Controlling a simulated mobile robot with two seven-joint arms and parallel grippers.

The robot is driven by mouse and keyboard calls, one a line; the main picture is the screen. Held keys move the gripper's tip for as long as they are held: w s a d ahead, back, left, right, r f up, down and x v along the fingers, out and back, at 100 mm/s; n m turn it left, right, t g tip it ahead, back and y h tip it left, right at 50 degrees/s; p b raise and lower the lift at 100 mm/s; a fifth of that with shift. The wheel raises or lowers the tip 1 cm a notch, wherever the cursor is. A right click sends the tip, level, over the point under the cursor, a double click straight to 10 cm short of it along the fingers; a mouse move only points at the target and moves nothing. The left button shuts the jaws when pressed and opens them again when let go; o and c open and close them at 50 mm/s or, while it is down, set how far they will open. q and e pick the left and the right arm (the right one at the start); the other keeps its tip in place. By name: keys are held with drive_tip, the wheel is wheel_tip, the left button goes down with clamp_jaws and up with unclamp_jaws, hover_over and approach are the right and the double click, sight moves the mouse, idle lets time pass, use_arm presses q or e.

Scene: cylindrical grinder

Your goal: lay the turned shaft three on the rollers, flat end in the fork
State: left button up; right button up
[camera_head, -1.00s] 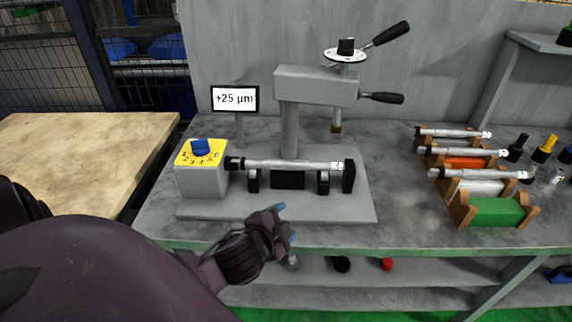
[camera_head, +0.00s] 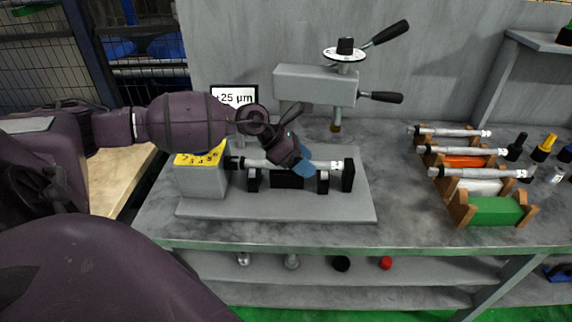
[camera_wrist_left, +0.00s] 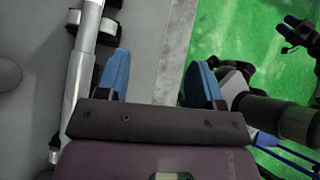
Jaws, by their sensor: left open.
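A turned shaft (camera_head: 263,164) lies level on the black rollers (camera_head: 323,182) of the grey gauge base. Its left end meets a black holder by the yellow dial box; its right, labelled end is near a black end block (camera_head: 348,175). I cannot read its number. My left gripper (camera_head: 304,168) is over the shaft's right half and hides part of it. In the left wrist view the left gripper (camera_wrist_left: 162,80) is open and empty, with the shaft (camera_wrist_left: 80,80) beside it, outside the fingers. A dark shape with blue tips, perhaps my right gripper (camera_wrist_left: 303,32), shows at upper right there.
Three more shafts lie in wooden cradles (camera_head: 458,208) at right; the front green cradle (camera_head: 495,211) is empty. The gauge head (camera_head: 315,86) with levers overhangs behind the rollers. The display (camera_head: 236,98) is partly covered by my arm. The front bench strip is clear.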

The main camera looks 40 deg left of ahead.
use_arm(q)
drive_tip(key=a+y, duration=0.1)
drive_tip(key=a, duration=0.2)
drive_tip(key=a+r+m+g+y, duration=0.1)
drive_tip(key=a+y, duration=0.1)
drive_tip(key=a, duration=0.2)
drive_tip(key=a+r+m+y, duration=0.1)
drive_tip(key=a+y, duration=0.1)
drive_tip(key=a, duration=0.2)
drive_tip(key=shift+w+a+r+g, duration=0.2)
drive_tip(key=shift+w+r+g, duration=0.05)
drive_tip(key=shift+g, duration=0.15)
drive_tip(key=x, duration=0.5)
drive_tip(key=shift+f, duration=0.15)
drive_tip(key=shift+a+b+x, duration=0.2)
drive_tip(key=shift+b+x, duration=0.1)
drive_tip(key=shift+x, duration=2.35)
drive_tip(key=shift+c, duration=0.2)
clamp_jaws()
drive_tip(key=shift+w, duration=0.1)
